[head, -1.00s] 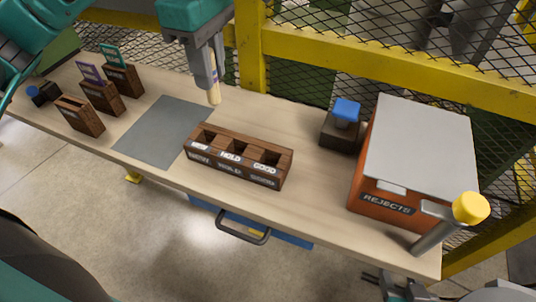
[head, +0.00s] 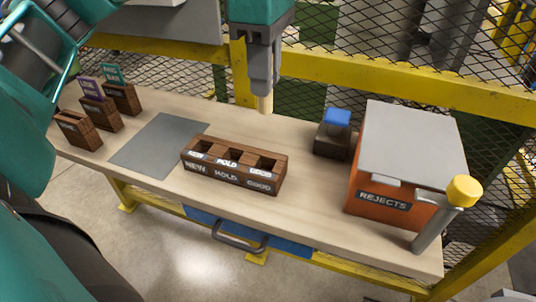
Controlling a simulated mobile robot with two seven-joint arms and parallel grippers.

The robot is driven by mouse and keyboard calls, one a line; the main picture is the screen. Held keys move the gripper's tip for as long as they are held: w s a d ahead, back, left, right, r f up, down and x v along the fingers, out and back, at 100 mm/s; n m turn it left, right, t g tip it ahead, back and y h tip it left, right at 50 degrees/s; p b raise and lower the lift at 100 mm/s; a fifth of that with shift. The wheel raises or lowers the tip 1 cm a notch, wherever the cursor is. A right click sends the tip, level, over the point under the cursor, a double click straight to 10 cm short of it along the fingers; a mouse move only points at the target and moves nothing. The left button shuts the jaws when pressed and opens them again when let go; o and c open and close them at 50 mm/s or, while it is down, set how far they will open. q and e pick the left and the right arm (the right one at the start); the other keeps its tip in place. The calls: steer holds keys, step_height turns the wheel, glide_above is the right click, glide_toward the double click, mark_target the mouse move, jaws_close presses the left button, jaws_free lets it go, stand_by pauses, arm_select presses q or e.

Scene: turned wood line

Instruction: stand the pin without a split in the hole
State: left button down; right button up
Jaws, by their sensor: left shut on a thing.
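My left gripper (head: 264,88) is shut on a pale wooden pin (head: 265,102), which hangs upright, pointing down. The pin's upper part is hidden between the fingers, and I cannot see whether it has a split. The gripper is above the back of the table, behind a dark wooden block (head: 232,180) with three square openings labelled NEW, HOLD and GOOD. The pin is apart from the block. I cannot make out anything standing in the openings. My right gripper is not in view.
A grey mat (head: 160,146) lies left of the block. Several small wooden boxes (head: 78,130) stand at the far left. A dark block with a blue top (head: 337,117), an orange REJECTS bin (head: 385,200) and a yellow-capped post (head: 463,192) stand right. A yellow rail (head: 400,83) runs behind.

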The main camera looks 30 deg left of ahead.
mark_target(264, 111)
arm_select(q)
step_height(264, 111, down, 8)
steer(key=shift+f, duration=0.1)
steer(key=shift+f+b, duration=0.45)
steer(key=shift+f, duration=2.15)
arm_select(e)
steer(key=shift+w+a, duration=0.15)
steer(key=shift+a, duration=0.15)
arm_select(q)
steer(key=shift+f+b, duration=0.45)
steer(key=shift+b, duration=0.1)
steer(key=shift+f, duration=0.2)
steer(key=c, duration=1)
jaws_free()
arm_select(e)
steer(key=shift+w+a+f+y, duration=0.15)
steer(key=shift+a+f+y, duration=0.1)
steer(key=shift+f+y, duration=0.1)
arm_select(q)
steer(key=shift+r, duration=0.2)
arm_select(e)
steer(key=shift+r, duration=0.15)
